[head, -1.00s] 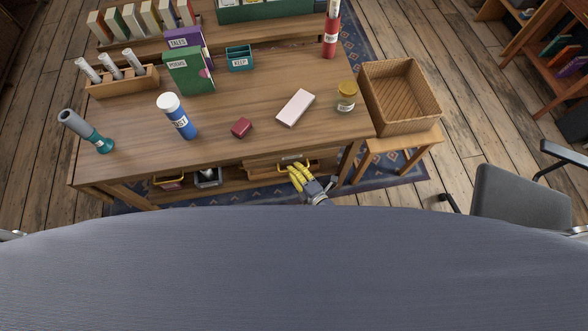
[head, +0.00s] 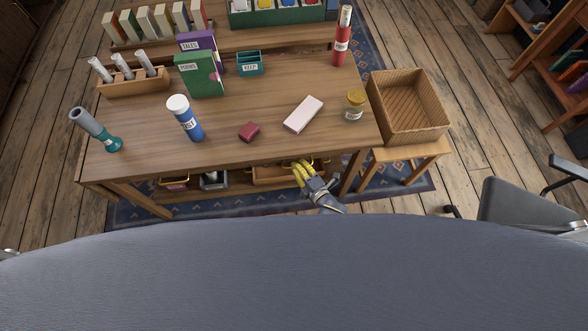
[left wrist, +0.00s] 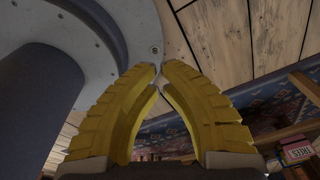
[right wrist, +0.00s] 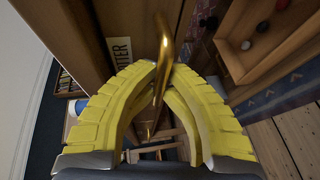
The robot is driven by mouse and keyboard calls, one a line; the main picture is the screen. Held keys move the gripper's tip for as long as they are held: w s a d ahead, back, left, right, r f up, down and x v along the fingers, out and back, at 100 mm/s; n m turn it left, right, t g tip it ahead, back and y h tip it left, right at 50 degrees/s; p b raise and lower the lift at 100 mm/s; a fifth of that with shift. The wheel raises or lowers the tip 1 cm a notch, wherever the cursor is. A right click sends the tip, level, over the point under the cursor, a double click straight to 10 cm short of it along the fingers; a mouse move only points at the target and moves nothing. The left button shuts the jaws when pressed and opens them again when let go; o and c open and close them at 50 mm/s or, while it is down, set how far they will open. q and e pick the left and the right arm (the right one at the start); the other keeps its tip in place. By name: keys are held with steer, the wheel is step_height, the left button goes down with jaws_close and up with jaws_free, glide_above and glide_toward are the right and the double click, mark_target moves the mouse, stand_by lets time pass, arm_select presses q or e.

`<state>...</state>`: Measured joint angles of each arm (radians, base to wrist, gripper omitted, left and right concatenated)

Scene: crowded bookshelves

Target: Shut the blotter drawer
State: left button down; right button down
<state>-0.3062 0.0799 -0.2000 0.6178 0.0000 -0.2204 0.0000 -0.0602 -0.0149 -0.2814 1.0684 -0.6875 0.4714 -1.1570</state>
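The blotter drawer front (right wrist: 120,50) shows in the right wrist view, with part of its label readable. Its brass handle (right wrist: 163,60) runs between the yellow fingers of my right gripper (right wrist: 162,68), which look closed around it. In the head view my right gripper (head: 300,165) is at the front edge of the desk (head: 240,155), right of centre. The drawer is mostly hidden there beneath the desktop, so how far it stands out is hard to tell. My left gripper (left wrist: 159,70) is shut and empty, its fingertips together; it is outside the head view.
A wooden tray with small balls (right wrist: 265,30) sits below, beside the right gripper. A wicker basket (head: 408,105) stands on a stool right of the desk. A grey chair (head: 525,200) is at the right. Bottles, books and boxes stand on the desktop.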

steer(key=c, duration=1.5)
jaws_free()
steer(key=shift+w, duration=0.1)
steer(key=v, duration=1.2)
steer(key=s+d+f+m+g+h, duration=0.2)
steer(key=s+d+f+m, duration=0.25)
steer(key=f, duration=0.25)
steer(key=s+d+f+m+g+h, duration=0.25)
steer(key=s+f+m, duration=0.2)
steer(key=f, duration=0.35)
steer(key=s+d+f+m+g+h, duration=0.1)
steer(key=s+d+f+m+g, duration=0.1)
steer(key=s+d+f+m, duration=0.4)
steer(key=s+d+f+m+g, duration=0.1)
steer(key=s+f+g, duration=0.1)
steer(key=s, duration=0.5)
steer(key=s+d+f+m+g+h, duration=0.1)
steer(key=s+f+m+g, duration=0.1)
steer(key=s+f, duration=0.3)
steer(key=s+d+f+m+g+h, duration=0.1)
steer(key=s+f, duration=0.3)
steer(key=s, duration=0.5)
steer(key=shift+d+g, duration=0.4)
steer(key=shift+g, duration=0.05)
